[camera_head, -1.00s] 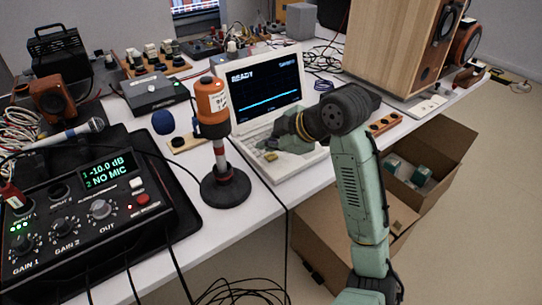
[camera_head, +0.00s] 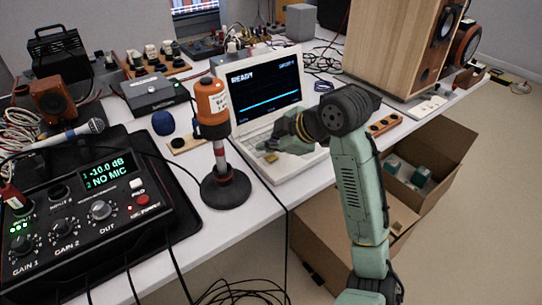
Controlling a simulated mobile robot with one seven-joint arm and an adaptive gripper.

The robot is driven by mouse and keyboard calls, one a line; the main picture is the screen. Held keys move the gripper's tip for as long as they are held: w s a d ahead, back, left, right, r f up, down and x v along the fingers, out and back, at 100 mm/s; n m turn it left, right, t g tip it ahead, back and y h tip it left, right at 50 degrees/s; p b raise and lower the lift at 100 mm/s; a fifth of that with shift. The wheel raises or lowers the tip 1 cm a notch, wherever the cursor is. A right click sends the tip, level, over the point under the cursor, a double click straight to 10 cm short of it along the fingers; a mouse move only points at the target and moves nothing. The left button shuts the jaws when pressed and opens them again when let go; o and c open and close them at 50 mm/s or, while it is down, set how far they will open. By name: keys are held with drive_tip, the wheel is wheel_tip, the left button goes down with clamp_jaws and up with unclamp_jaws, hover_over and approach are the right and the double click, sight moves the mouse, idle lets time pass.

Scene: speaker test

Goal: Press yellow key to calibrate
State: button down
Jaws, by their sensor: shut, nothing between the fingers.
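A white laptop-like device (camera_head: 302,161) stands open on the table, its dark screen (camera_head: 264,87) showing "READY" and a flat blue line. A small yellow key (camera_head: 271,157) is at the front left of its keyboard. My gripper (camera_head: 264,147) is shut and empty, low over the keyboard, with its tip close to the yellow key. I cannot tell whether the tip touches a key. My gripper and wrist hide part of the keyboard.
An orange-and-black microphone-like device on a round black stand (camera_head: 226,187) is just left of the laptop. A black audio mixer (camera_head: 85,205) is at the left. A large wooden speaker (camera_head: 398,45) stands behind at right. Cables hang off the table's front; open cardboard boxes (camera_head: 437,150) are below right.

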sight(269, 159)
drive_tip(key=shift+f+b, duration=0.3)
drive_tip(key=shift+f, duration=0.15)
drive_tip(key=shift+f+b, duration=0.4)
drive_tip(key=shift+f, duration=0.05)
idle(0.5)
idle(0.4)
drive_tip(key=shift+r+p, duration=0.75)
drive_tip(key=shift+r, duration=0.15)
drive_tip(key=shift+r, duration=0.1)
drive_tip(key=shift+r+p, duration=1.95)
drive_tip(key=shift+r, duration=0.5)
